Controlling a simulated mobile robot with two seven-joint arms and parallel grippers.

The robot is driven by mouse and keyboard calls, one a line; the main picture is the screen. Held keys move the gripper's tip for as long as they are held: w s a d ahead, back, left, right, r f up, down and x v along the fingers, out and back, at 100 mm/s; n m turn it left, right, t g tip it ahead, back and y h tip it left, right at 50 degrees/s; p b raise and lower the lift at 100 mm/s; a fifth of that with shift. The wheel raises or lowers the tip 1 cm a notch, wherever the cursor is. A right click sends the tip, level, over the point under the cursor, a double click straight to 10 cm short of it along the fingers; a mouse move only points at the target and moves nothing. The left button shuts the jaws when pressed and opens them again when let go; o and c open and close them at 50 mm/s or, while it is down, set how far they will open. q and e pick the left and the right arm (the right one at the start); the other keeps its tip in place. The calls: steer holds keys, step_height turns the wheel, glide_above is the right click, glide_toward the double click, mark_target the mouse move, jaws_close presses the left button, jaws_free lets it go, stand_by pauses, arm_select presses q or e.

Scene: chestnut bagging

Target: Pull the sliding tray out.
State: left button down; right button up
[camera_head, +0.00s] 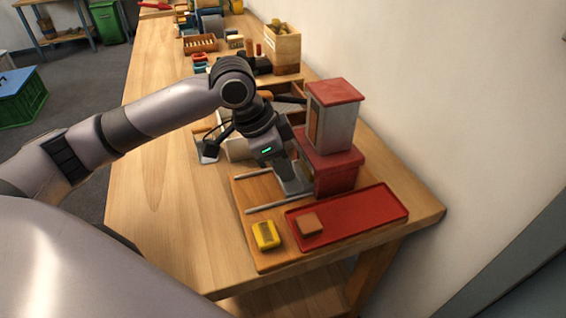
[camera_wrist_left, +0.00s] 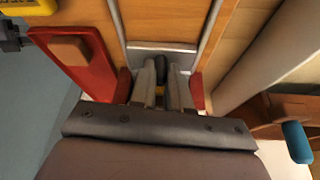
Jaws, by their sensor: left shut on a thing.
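The bagging station has a grey tower with a red roof (camera_head: 335,112) on a red base (camera_head: 334,174), set on a wooden board (camera_head: 246,192). Two metal rails (camera_head: 272,206) run out from the base to the left. My left gripper (camera_head: 291,181) reaches down between the rails, close against the base. In the left wrist view, the sliding tray (camera_wrist_left: 160,47) shows as a grey plate between the rails. My left gripper (camera_wrist_left: 162,88) is shut on its dark handle (camera_wrist_left: 162,73). The rest of the tray is hidden by the gripper and base. My right gripper is out of view.
A red tray (camera_head: 370,213) with a wooden block (camera_head: 308,224) lies in front of the base. A yellow object (camera_head: 266,235) sits on the board's front corner. Boxes, including a wooden crate (camera_head: 284,48), stand farther back. The table's left side is clear.

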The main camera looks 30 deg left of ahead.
arm_select(q)
steer(key=s+a+p, duration=0.6)
steer(key=s, duration=0.1)
steer(key=shift+s+a+r, duration=0.1)
steer(key=shift+s+a, duration=0.1)
steer(key=shift+a, duration=0.15)
steer(key=shift+s+a, duration=0.1)
steer(key=shift+s, duration=0.05)
steer(key=c, duration=1.1)
jaws_free()
steer(key=shift+s+a, duration=0.1)
steer(key=shift+r, duration=0.2)
steer(key=v, duration=0.6)
steer(key=shift+r+p, duration=0.25)
steer(key=shift+p, duration=0.1)
